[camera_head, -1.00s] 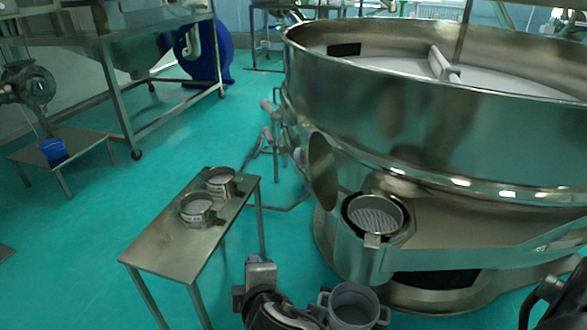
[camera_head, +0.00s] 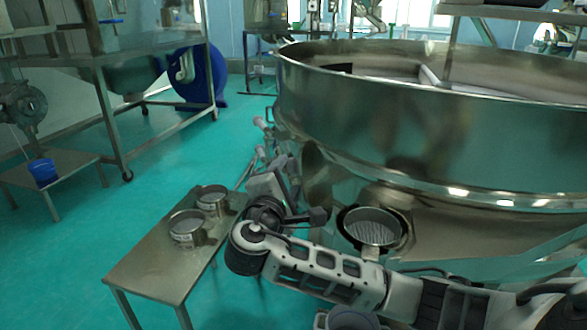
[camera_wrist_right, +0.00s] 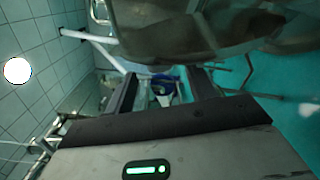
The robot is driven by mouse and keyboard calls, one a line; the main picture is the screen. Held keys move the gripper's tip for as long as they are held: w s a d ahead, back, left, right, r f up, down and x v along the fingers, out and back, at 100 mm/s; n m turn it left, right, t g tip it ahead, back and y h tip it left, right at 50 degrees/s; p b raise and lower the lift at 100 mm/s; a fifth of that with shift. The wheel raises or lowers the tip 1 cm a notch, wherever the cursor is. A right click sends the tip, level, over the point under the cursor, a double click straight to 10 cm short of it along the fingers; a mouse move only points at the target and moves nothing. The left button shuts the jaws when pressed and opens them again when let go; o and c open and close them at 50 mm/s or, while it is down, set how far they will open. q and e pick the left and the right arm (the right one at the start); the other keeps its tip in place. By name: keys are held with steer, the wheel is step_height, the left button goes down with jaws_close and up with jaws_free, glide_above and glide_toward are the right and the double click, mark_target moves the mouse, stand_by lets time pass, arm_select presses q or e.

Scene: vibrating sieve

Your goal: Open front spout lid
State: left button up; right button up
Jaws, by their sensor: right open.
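The round front spout (camera_head: 374,227) of the sieve machine shows in the head view, with a dark ring, a grey mesh-like inside and a small metal tab at its front edge. An oval metal shape (camera_head: 318,182) is on the drum's side left of the spout; I cannot tell whether it is the lid or a reflection. My right arm crosses in front, below the spout. My right gripper (camera_head: 280,180) is left of the spout, beside the drum wall. In the wrist view the gripper (camera_wrist_right: 165,85) is open, with nothing between its fingers. My left gripper is not seen.
The large steel drum (camera_head: 420,120) fills the right side. A small metal table (camera_head: 150,265) with two round sieves (camera_head: 187,227) stands left of my gripper. A grey pot (camera_head: 345,319) is partly hidden under my arm.

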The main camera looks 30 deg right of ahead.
mark_target(291, 171)
steer(key=shift+x, duration=2.7)
